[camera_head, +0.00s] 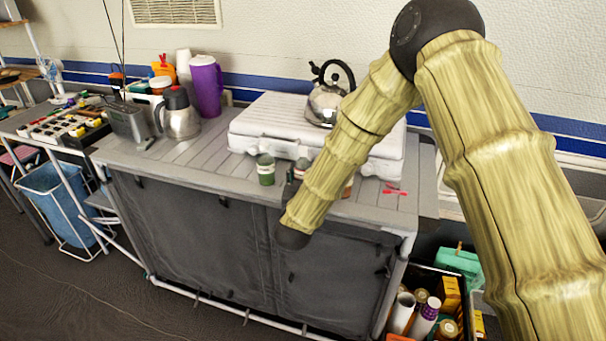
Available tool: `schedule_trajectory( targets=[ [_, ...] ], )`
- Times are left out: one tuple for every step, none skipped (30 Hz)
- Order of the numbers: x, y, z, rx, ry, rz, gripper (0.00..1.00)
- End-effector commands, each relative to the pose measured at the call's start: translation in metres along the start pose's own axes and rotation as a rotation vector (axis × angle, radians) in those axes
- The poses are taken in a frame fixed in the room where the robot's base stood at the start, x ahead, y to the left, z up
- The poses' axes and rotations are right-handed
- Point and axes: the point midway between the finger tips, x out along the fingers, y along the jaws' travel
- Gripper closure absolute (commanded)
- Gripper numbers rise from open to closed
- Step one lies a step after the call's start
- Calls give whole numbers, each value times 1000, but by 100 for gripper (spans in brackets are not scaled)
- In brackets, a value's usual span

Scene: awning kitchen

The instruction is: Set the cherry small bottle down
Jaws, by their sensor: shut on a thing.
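My gripper (289,183) is a small dark shape at the front edge of the grey slatted counter (205,165), mostly hidden behind the end of my arm. It is shut on a small bottle (302,168) with a pale top and a reddish part, which I take to be the cherry small bottle. Only its upper part shows, beside the arm link. Whether its base touches the counter is hidden.
A green jar (265,170) stands just left of my gripper. Behind are a white case (270,125) and a kettle (325,103). A red utensil (395,192) lies to the right. Clear counter lies left of the jar.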

Motion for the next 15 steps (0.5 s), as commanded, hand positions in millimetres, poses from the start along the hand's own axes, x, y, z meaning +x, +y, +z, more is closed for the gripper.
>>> schedule_trajectory(
  targets=[
    [0, 0, 0, 0, 1, 0, 80],
    [0, 0, 0, 0, 1, 0, 80],
    [0, 0, 0, 0, 1, 0, 80],
    [0, 0, 0, 0, 1, 0, 80],
    [0, 0, 0, 0, 1, 0, 80],
    [0, 0, 0, 0, 0, 0, 80],
    [0, 0, 1, 0, 0, 0, 80],
    [0, 0, 2, 0, 0, 0, 80],
    [0, 0, 3, -1, 0, 0, 80],
    [0, 0, 4, -1, 0, 0, 80],
    [0, 0, 4, -1, 0, 0, 80],
    [0, 0, 3, -1, 0, 0, 49],
    [0, 0, 3, 0, 0, 0, 44],
    [0, 0, 3, 0, 0, 0, 38],
    [0, 0, 3, 0, 0, 0, 35]
  ],
)
